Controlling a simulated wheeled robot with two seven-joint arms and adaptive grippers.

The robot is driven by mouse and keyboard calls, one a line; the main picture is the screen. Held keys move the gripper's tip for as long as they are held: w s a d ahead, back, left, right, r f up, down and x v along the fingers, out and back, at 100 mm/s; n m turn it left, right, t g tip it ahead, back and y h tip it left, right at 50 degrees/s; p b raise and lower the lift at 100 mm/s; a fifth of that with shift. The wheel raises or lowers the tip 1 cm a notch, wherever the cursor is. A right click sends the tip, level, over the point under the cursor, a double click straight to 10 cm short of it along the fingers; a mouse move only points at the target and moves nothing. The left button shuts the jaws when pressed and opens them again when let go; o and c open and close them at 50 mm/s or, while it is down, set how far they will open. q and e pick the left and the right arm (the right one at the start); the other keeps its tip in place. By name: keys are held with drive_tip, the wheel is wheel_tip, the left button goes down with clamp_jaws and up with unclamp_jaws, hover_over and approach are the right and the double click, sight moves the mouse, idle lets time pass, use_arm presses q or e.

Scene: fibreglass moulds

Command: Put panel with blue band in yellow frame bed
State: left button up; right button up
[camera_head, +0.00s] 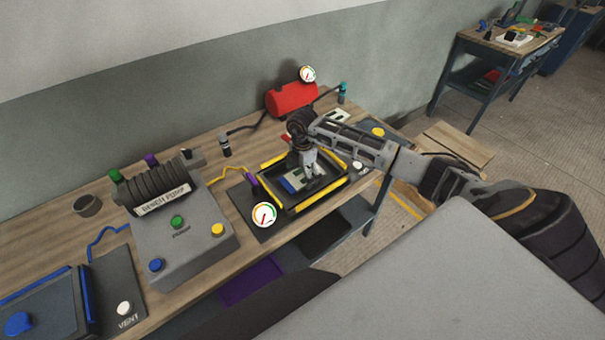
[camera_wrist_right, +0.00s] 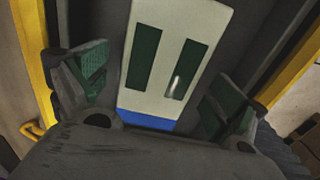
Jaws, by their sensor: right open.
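The panel with the blue band (camera_head: 293,184) lies inside the yellow frame bed (camera_head: 315,203) in the head view. In the right wrist view the panel (camera_wrist_right: 160,60) is cream with two dark green slots and a blue band at its near end. It lies at a slight tilt to the bed's yellow sides (camera_wrist_right: 32,55). My right gripper (camera_head: 308,174) is over the bed. Its green-padded fingers (camera_wrist_right: 158,90) are open, one on each side of the panel and apart from it. My left gripper is not in view.
A grey bench pump (camera_head: 190,240) stands left of the bed. A blue-edged bed (camera_head: 40,305) lies at the lower left. A pressure gauge (camera_head: 264,215) sits at the bed's near left corner. A red tank (camera_head: 291,98) stands behind. Another panel (camera_head: 337,117) lies beyond my arm.

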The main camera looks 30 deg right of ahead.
sight(303, 176)
wheel_tip(303, 176, up, 12)
drive_tip(key=b, duration=0.2)
drive_tip(key=shift+r, duration=0.15)
idle(0.4)
idle(0.5)
